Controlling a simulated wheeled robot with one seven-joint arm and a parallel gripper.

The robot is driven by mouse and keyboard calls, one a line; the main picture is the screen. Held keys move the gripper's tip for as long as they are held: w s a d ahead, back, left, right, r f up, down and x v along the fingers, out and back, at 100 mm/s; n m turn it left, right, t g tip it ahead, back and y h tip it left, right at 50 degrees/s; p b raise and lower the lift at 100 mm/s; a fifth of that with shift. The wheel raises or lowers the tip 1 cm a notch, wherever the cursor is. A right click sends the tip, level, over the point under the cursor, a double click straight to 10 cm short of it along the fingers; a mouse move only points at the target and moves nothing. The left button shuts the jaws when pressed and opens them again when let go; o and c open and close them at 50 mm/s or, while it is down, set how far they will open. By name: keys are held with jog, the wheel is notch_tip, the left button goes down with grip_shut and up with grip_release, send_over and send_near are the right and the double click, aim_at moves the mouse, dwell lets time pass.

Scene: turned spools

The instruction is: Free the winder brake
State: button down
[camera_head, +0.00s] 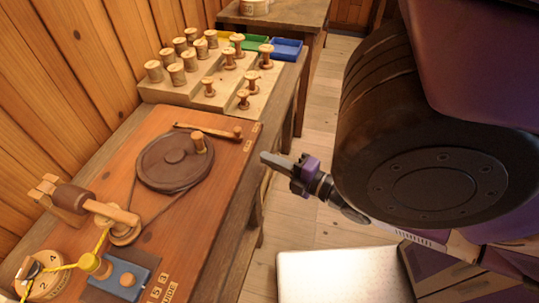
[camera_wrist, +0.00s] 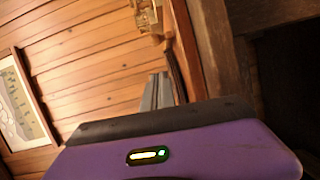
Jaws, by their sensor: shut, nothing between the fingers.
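The winder is fixed on an orange-brown board (camera_head: 215,195). Its dark wheel (camera_head: 165,172) carries an upright wooden crank knob (camera_head: 199,143). A slim wooden lever (camera_head: 212,129) lies behind the wheel, with a small peg at its right end; I cannot tell whether it touches the wheel or is the brake. A belt runs from the wheel to a small pulley (camera_head: 125,231), beside a brown spindle (camera_head: 75,198) and a wooden arm (camera_head: 112,212). My gripper (camera_head: 264,158) is shut and empty, right of the board and apart from it. Its grey fingers (camera_wrist: 158,92) also show in the wrist view.
Wooden spools stand on a stepped rack (camera_head: 190,92) behind the winder, with a blue tray (camera_head: 287,48) and a green tray (camera_head: 250,42) beyond.

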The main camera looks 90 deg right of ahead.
jog(key=x, duration=0.7)
jog(key=shift+w+r+p, duration=0.1)
jog(key=shift+r+p, duration=0.05)
jog(key=shift+p, duration=0.25)
jog(key=shift+w+d, duration=0.15)
jog(key=shift+d, duration=0.4)
jog(key=shift+w+d, duration=0.15)
jog(key=shift+d, duration=0.4)
jog(key=shift+w+d+f, duration=0.1)
jog(key=shift+d+f, duration=0.05)
jog(key=shift+d, duration=0.3)
jog(key=shift+d+f, duration=0.15)
jog(key=shift+d, duration=0.35)
